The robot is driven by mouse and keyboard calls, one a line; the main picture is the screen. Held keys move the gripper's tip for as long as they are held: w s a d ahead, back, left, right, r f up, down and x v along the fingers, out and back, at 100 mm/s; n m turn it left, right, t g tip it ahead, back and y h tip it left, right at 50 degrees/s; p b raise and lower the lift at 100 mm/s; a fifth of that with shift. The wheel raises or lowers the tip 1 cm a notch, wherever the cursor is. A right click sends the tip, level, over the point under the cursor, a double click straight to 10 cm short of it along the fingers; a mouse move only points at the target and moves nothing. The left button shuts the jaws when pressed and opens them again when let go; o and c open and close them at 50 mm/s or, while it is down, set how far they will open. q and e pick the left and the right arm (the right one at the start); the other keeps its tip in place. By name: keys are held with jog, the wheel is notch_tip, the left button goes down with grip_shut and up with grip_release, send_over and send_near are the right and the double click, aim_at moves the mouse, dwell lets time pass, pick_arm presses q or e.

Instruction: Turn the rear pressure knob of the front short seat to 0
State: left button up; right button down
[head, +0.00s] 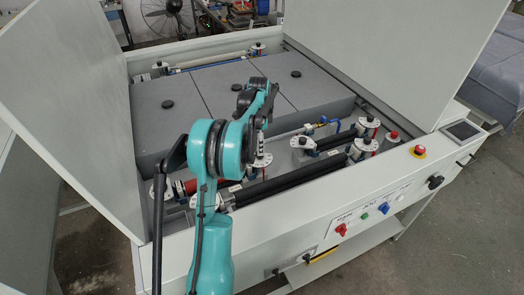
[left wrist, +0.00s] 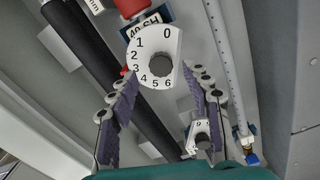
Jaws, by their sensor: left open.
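A white pressure dial (left wrist: 143,49) marked 0 to 6, with a dark round knob (left wrist: 161,66) in its middle, lies ahead of my left gripper (left wrist: 160,75) in the left wrist view. The gripper is open, with its purple-padded fingers on either side of the dial's lower part. I cannot tell whether they touch it. A second, smaller-looking dial (left wrist: 201,129) shows below, near the right finger. In the head view my teal left arm reaches over the machine and hides much of the gripper. A white dial (head: 262,160) shows just below it. My right gripper is not in view.
Dark rollers (head: 290,183) run along the front of the machine bed, with several other dials (head: 363,149) to the right. Grey blocks (head: 170,110) fill the bed behind. Raised white lids (head: 62,75) flank both sides. A control panel (head: 400,195) faces front.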

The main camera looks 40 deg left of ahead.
aim_at(259, 158)
pick_arm(q)
notch_tip(259, 158, down, 3)
jog(key=shift+w+a+r, duration=0.1)
jog(key=shift+f, duration=0.55)
grip_shut()
